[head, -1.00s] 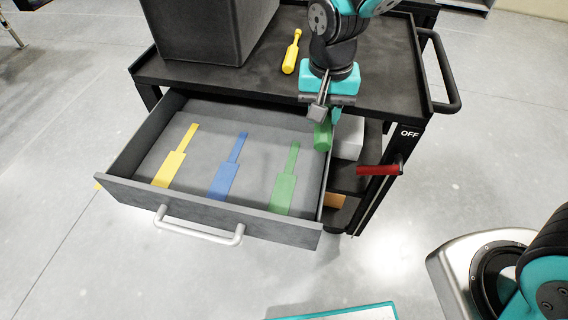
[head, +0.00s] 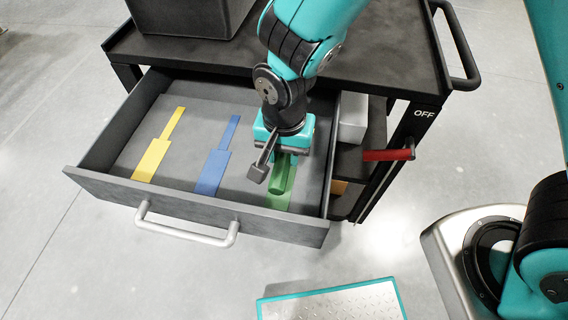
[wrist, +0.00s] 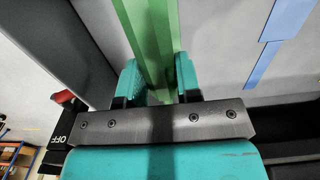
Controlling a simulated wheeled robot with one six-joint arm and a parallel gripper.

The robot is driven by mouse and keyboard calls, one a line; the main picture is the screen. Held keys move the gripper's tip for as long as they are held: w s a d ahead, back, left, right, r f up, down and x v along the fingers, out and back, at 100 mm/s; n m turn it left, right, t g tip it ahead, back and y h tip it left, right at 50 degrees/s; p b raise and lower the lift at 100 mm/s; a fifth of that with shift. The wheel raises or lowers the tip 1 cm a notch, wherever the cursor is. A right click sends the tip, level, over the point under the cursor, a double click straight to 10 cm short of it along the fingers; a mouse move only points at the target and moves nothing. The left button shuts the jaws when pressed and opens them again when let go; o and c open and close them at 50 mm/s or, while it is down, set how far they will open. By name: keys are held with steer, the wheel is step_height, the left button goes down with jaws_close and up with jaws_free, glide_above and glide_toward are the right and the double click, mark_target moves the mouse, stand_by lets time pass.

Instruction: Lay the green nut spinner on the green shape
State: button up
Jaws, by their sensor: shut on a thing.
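The green nut spinner (head: 283,174) is in my gripper (head: 280,152), which is shut on it over the right part of the open drawer. It also shows in the wrist view (wrist: 148,40), between the two teal fingers (wrist: 158,82). The green shape (head: 277,201) is on the drawer floor below the spinner, and its near end shows while the rest is hidden by my gripper and the spinner. I cannot tell whether the spinner touches the drawer floor.
A blue shape (head: 212,172) and a yellow shape (head: 152,160) lie bare to the left in the drawer (head: 190,202). The drawer's right wall is close to my gripper. A dark box (head: 185,16) stands on the cart top. A red handle (head: 388,154) sticks out at right.

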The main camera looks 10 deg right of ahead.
steer(key=shift+f, duration=2.15)
steer(key=shift+f, duration=0.25)
steer(key=o, duration=1)
steer(key=shift+r, duration=0.1)
steer(key=shift+r, duration=0.1)
